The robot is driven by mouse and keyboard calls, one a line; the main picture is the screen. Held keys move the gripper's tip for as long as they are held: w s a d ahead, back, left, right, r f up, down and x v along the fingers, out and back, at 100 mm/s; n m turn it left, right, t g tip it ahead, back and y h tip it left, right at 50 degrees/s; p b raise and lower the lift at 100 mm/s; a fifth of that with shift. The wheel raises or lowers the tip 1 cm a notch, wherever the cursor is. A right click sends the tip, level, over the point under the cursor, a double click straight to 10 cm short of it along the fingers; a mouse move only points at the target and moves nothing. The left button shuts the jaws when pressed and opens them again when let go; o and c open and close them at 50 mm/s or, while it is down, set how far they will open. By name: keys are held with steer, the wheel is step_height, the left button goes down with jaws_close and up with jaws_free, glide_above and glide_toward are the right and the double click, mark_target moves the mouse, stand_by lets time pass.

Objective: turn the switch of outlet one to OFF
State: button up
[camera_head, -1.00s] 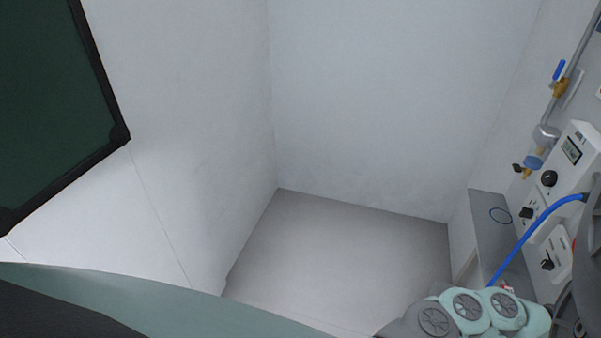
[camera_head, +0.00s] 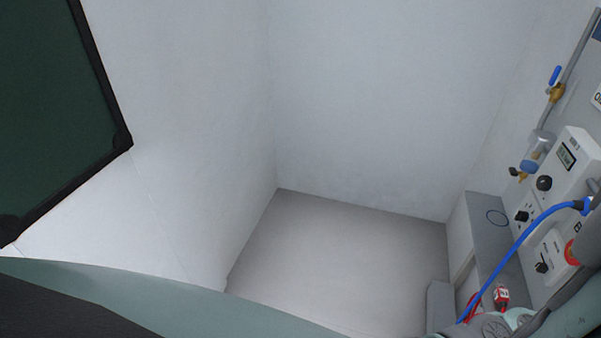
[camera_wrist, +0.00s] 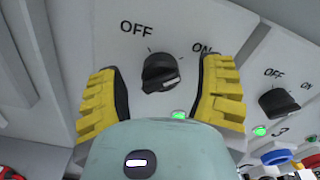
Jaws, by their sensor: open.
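In the wrist view a black rotary switch (camera_wrist: 159,73) sits on a pale panel, with OFF printed at its upper left and ON at its upper right. A white mark shows on the lower right of its grip, and a green lamp (camera_wrist: 178,114) is lit below it. My gripper (camera_wrist: 160,66) is open, with one yellow-padded finger on each side of this switch. I see no clear contact. A second black switch (camera_wrist: 278,103) with OFF and ON labels is to the right, with its own lit green lamp (camera_wrist: 260,130).
In the head view, wall units with a display (camera_head: 566,156), a dark knob (camera_head: 544,183) and a red button (camera_head: 572,252) are at the right. A blue hose (camera_head: 535,223) arches in front of them. A grey ledge (camera_head: 486,213) runs below. The floor (camera_head: 340,255) is clear.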

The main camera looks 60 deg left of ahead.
steer(key=shift+d, duration=0.1)
jaws_close()
stand_by(0.7)
